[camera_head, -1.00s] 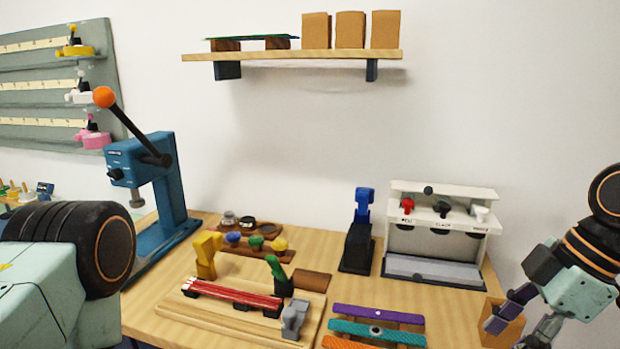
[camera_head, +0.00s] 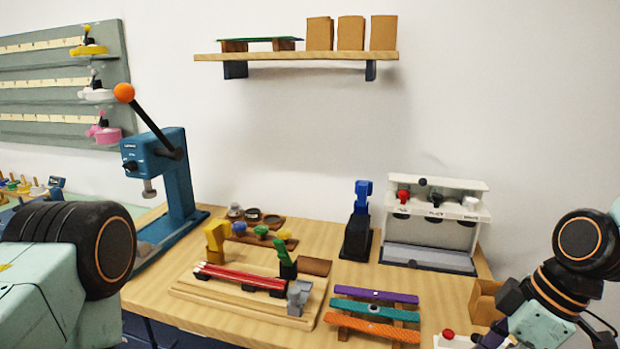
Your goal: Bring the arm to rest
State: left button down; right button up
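My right arm comes in at the lower right, and its gripper (camera_head: 492,336) is at the bottom edge of the view, over the front right corner of the table. Its fingers are partly cut off by the frame, so I cannot tell whether they are open or shut. Nothing shows held in the visible part. A white block with a red knob (camera_head: 448,335) is just left of it, and a tan box (camera_head: 484,301) is behind it. My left arm fills the lower left corner; its gripper is out of view.
The wooden table (camera_head: 345,290) holds a blue press (camera_head: 178,185), a board with red strips (camera_head: 240,277), coloured slats (camera_head: 377,310), a blue-and-black stand (camera_head: 357,235) and a white dispenser (camera_head: 430,228). A shelf (camera_head: 300,56) hangs above. The air above the table's middle is clear.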

jog(key=s+f+m+h, duration=0.2)
jog(key=s+f+m, duration=0.4)
jog(key=s+f, duration=0.4)
jog(key=s+a+f+m+g+h+b, duration=0.1)
jog(key=s+f+m, duration=0.5)
jog(key=f, duration=1.2)
jog(key=s+h, duration=0.1)
jog(key=s, duration=0.3)
jog(key=shift+s, duration=0.35)
jog(key=shift+s+a+r, duration=0.1)
jog(key=shift+a, duration=0.05)
